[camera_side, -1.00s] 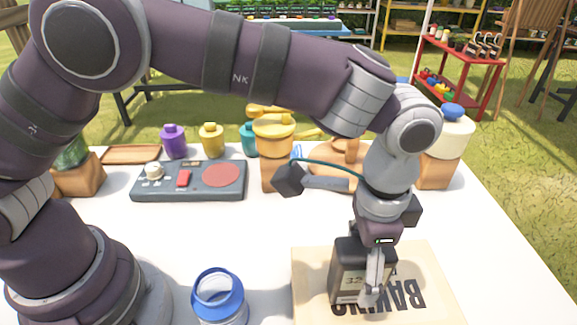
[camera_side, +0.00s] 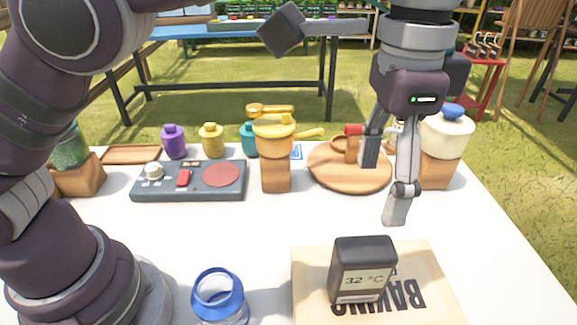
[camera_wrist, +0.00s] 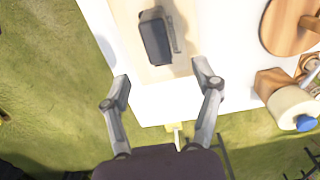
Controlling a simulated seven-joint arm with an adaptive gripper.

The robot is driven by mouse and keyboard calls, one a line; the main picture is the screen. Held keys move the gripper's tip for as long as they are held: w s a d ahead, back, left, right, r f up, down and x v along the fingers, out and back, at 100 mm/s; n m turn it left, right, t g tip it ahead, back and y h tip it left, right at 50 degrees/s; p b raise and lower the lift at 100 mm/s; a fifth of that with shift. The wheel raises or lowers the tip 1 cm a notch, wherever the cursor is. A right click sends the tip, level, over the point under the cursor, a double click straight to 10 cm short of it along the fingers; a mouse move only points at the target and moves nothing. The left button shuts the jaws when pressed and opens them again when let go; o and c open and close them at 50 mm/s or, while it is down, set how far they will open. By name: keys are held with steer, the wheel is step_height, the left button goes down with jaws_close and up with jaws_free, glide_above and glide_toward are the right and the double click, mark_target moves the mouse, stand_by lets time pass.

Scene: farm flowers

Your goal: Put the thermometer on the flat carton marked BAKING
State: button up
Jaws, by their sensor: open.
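The thermometer (camera_side: 363,270) is a dark grey block with a display reading 32 °C. It stands upright on the flat tan carton marked BAKING (camera_side: 430,277), near the carton's left-middle part. The wrist view shows the thermometer (camera_wrist: 156,38) from above on the pale carton (camera_wrist: 190,52). My gripper (camera_side: 382,190) is raised above and behind the carton, with its fingers spread and nothing between them. In the wrist view my open gripper (camera_wrist: 162,88) is clear of the thermometer.
A glass jar with a blue rim (camera_side: 218,296) stands left of the carton. Behind are a control panel (camera_side: 190,180), a yellow pot on a wooden block (camera_side: 275,150), a round wooden board (camera_side: 340,178) and a cream jar with a blue knob (camera_side: 447,135). The table between is clear.

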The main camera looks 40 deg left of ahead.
steer(key=s+a+r+n+t, duration=0.1)
steer(key=a+r+n+t, duration=0.15)
steer(key=a, duration=0.45)
steer(key=a+r+n+t, duration=0.1)
steer(key=a+n, duration=0.2)
steer(key=a, duration=0.5)
steer(key=s+a+f+n+t, duration=0.2)
steer(key=s+a+f+n, duration=0.1)
steer(key=s+a+f, duration=0.2)
steer(key=shift+s+a, duration=0.9)
steer(key=shift+a, duration=0.15)
